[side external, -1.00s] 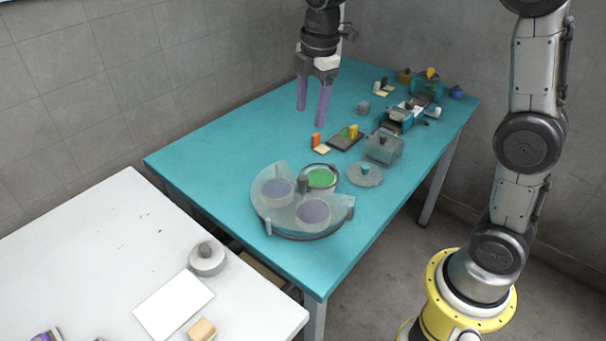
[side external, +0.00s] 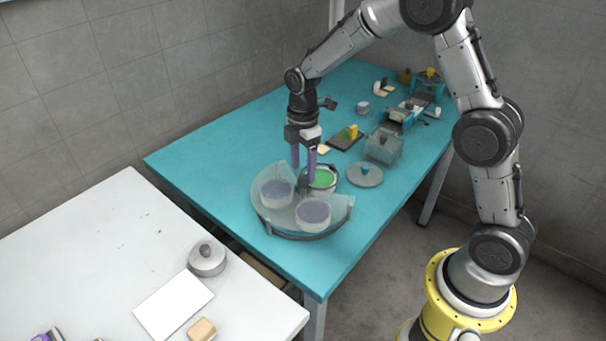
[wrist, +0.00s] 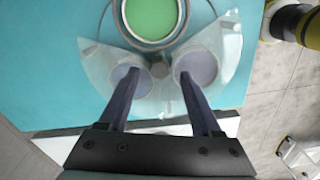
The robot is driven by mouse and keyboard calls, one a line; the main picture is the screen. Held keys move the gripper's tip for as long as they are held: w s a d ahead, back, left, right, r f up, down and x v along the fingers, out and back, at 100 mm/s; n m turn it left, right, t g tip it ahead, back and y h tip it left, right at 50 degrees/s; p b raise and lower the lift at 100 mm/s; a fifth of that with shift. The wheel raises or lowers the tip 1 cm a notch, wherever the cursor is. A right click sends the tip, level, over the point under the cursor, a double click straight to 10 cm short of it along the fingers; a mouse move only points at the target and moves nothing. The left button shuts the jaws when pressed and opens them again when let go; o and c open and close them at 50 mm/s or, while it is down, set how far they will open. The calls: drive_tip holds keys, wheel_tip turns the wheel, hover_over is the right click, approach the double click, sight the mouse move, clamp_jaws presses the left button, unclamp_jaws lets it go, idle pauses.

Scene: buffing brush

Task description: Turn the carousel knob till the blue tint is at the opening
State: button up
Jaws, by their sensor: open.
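The carousel (side external: 268,222) is a round turntable on the teal table under a clear cover. A green tint (side external: 322,178) sits uncovered at the cover's opening, and also shows at the top of the wrist view (wrist: 152,18). Two dull blue-violet tints, one on the left (side external: 277,189) and one in front (side external: 313,212), lie under the cover; I cannot tell their exact hues apart. The dark central knob (wrist: 159,70) stands between and slightly beyond my fingertips in the wrist view. My gripper (side external: 304,171) points down over the carousel centre, open and empty. Whether the fingers touch the knob is unclear.
A grey lid disc with a knob (side external: 365,174) lies right of the carousel. A clear box (side external: 383,146), a dark tray (side external: 346,138) and a teal device (side external: 402,112) stand farther back. A white table (side external: 110,245) is at the front left.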

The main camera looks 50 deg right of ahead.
sight(303, 182)
drive_tip(key=shift+f, duration=1.5)
clamp_jaws()
